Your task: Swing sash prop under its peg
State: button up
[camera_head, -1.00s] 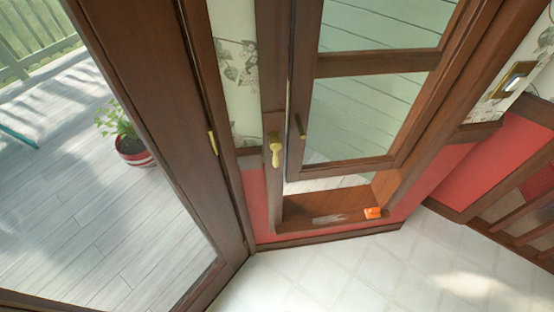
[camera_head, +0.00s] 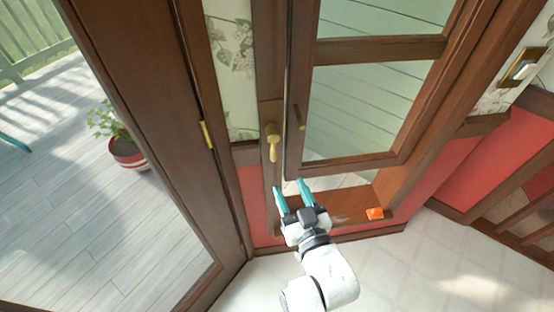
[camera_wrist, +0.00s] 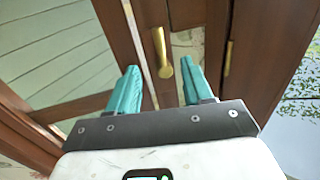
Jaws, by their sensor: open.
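A brass lever (camera_head: 272,142), which looks like the sash prop, hangs on the dark wooden post left of the sash. A small brass piece (camera_head: 299,117) is on the left stile of the wooden sash (camera_head: 345,167); I cannot tell whether it is the peg. My gripper (camera_head: 291,186) has two teal fingers, spread and empty, below the lever in the head view. In the wrist view, the lever (camera_wrist: 162,55) shows beyond and between the open fingertips (camera_wrist: 162,75), apparently not touched.
An orange object (camera_head: 375,213) lies on the wooden sill (camera_head: 358,196), right of my gripper. A brass hinge (camera_head: 206,135) is on the door frame at left. A potted plant (camera_head: 126,154) stands outside on the deck. The pale floor (camera_head: 410,270) is clear.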

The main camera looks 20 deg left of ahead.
aim_at(275, 157)
jog(key=p+x, duration=0.2)
jog(key=x, duration=0.8)
jog(key=shift+w+a, duration=0.15)
jog(key=shift+w, duration=0.05)
grip_shut()
dwell(0.5)
